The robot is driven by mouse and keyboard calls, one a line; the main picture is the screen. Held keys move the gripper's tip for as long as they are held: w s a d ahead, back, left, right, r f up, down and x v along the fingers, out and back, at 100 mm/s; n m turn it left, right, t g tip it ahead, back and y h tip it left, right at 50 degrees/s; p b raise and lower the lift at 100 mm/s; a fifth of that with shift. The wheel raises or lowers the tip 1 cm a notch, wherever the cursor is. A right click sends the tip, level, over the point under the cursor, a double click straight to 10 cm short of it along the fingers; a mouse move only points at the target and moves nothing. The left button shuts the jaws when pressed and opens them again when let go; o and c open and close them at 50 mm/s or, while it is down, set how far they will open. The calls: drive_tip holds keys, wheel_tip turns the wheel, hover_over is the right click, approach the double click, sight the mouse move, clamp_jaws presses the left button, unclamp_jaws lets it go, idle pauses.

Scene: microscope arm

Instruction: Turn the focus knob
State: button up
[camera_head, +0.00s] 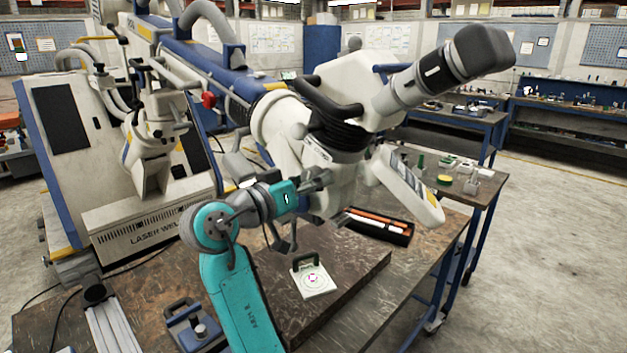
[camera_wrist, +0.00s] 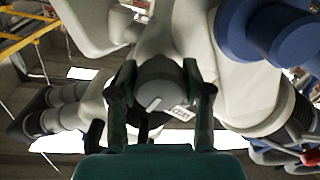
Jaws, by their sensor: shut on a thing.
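The white microscope (camera_head: 370,108) hangs over the table on a blue and white boom, with a dark eyepiece (camera_head: 475,52) at the upper right. My gripper (camera_head: 318,180) reaches in from the left against the lower part of the microscope head. In the wrist view, the focus knob (camera_wrist: 160,84) is a dark grey round cap with a light mark on its lower face. My gripper (camera_wrist: 159,76) is shut on it, with one finger on each side. A small white label (camera_wrist: 181,114) sits just below the knob at the right. In the head view, my gripper mostly hides the knob.
A laser welder cabinet (camera_head: 130,190) stands at the left. A side bench (camera_head: 470,195) holds small items. Floor at the right is clear.

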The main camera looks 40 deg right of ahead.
drive_tip(key=shift+m, duration=1.2)
drive_tip(key=o, duration=1.2)
drive_tip(key=shift+w, duration=0.1)
drive_tip(key=shift+c, duration=0.2)
drive_tip(key=shift+a, duration=0.1)
drive_tip(key=a, duration=1.1)
drive_tip(key=shift+s+a, duration=0.25)
drive_tip(key=shift+a, duration=0.15)
